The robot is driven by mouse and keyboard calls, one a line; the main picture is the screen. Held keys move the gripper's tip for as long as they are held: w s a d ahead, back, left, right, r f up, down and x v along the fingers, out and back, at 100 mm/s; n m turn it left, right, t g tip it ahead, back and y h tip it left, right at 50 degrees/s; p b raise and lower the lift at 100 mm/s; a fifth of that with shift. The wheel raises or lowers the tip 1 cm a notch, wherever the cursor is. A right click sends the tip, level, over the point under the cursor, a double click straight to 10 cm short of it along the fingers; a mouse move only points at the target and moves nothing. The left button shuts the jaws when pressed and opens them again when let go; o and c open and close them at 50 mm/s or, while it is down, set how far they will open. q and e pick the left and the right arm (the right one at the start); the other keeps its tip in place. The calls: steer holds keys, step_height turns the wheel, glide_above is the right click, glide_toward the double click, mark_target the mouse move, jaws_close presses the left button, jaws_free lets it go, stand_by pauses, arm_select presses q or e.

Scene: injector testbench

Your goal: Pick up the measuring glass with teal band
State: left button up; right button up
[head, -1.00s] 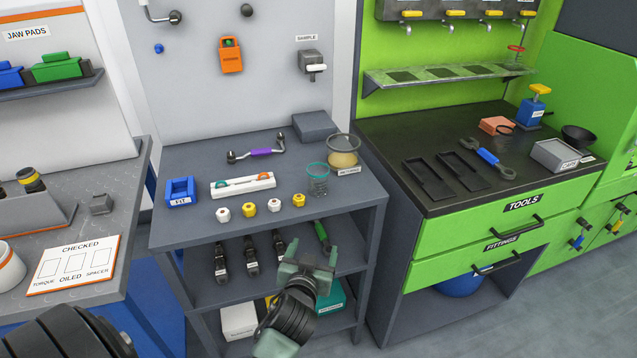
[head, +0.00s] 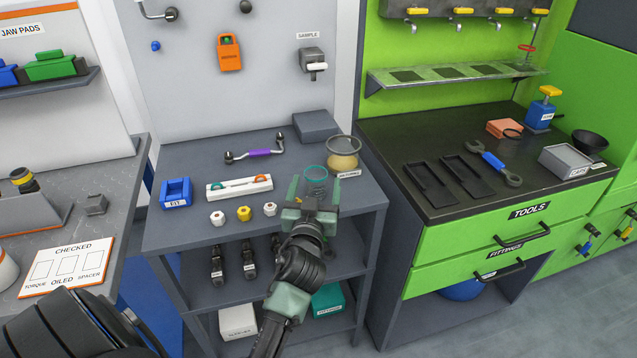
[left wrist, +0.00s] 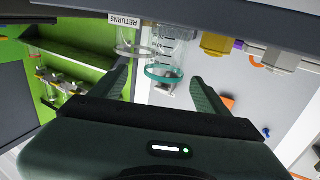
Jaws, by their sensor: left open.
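The measuring glass with the teal band (head: 315,178) is a clear cylinder standing upright on the grey bench top. My left gripper (head: 312,203) is open just in front of it in the head view and hides its lower part. In the left wrist view the glass (left wrist: 168,60) shows ahead between the two spread fingers of the left gripper (left wrist: 163,80), its teal ring toward the camera. I cannot tell whether a finger touches it. My right gripper is not in view.
A jar with amber contents (head: 343,158) stands close behind the glass to the right, beside a returns label (head: 348,174). White and yellow nuts (head: 244,213) line the front left. A rack (head: 239,187) and blue bin (head: 176,192) stand farther left.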

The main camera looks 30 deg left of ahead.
mark_target(314, 183)
arm_select(q)
steer(key=x, duration=0.2)
steer(key=p+x, duration=0.1)
steer(key=x, duration=0.1)
steer(key=shift+a+f, duration=0.25)
steer(key=shift+a, duration=0.1)
steer(key=shift+w+a+f, duration=0.1)
steer(key=shift+w+a, duration=0.05)
steer(key=shift+w, duration=0.15)
steer(key=shift+s, duration=0.15)
steer(key=shift+c, duration=0.4)
steer(key=c, duration=1.4)
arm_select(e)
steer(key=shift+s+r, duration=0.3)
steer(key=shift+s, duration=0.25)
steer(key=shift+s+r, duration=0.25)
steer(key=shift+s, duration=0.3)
